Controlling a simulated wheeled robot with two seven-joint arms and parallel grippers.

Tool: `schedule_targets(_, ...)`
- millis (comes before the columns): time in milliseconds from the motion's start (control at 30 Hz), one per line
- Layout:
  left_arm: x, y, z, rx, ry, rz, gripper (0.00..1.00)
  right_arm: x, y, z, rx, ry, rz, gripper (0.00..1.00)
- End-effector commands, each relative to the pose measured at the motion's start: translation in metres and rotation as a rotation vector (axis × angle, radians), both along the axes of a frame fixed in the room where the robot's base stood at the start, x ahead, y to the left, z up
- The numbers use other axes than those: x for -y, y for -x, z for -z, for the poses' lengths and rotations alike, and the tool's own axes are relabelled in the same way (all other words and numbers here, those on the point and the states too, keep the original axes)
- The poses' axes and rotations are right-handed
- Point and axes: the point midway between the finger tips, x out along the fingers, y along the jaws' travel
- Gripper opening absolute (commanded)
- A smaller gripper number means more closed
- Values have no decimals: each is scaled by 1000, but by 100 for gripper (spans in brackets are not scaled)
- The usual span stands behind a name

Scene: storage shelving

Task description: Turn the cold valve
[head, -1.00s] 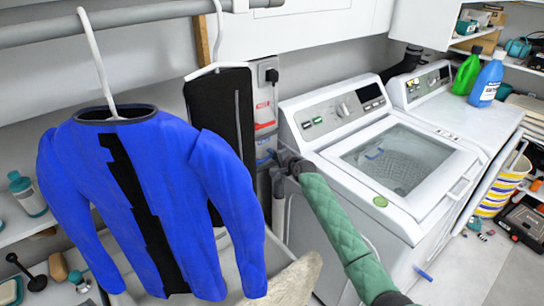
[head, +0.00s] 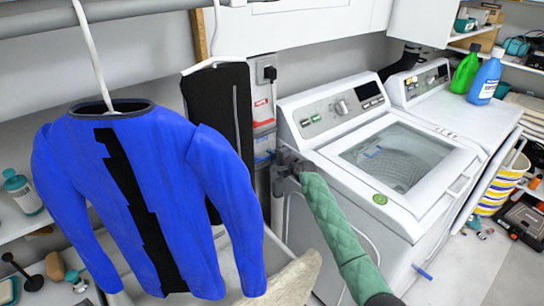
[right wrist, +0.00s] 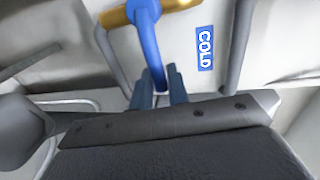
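The cold valve's blue handle (right wrist: 147,42) hangs from a brass fitting (right wrist: 172,4) at the top of the right wrist view. A blue COLD label (right wrist: 205,48) is beside it. My right gripper (right wrist: 160,88) has a finger on each side of the handle's lower end. The fingers are close together, but whether they touch or grip the handle is unclear. In the head view my right gripper (head: 282,163) is at the wall box (head: 263,115), left of the washing machine, near a blue label (head: 264,157); the handle is not distinguishable there. My left gripper is not in view.
A blue jacket (head: 175,150) and dark trousers (head: 218,100) hang from a rail (head: 120,20) at the left. The washing machine (head: 330,115) stands right of the gripper. Shelves and bottles (head: 487,78) are at the far right.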

Motion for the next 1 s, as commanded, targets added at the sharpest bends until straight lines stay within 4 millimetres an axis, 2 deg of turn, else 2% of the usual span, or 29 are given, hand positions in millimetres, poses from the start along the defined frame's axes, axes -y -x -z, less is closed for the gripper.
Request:
schedule_targets(33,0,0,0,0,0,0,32,0,0,1,-1,1,0,27)
schedule_targets(67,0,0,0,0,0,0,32,0,0,1,-1,1,0,31)
schedule_targets(367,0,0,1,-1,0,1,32,1,1,0,1,1,0,31)
schedule_targets(533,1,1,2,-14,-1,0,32,8,13,0,1,1,0,31)
schedule_targets(700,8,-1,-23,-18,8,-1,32,23,34,-4,1,1,0,31)
schedule_targets(1000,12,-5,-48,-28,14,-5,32,40,61,-12,-1,0,-1,31)
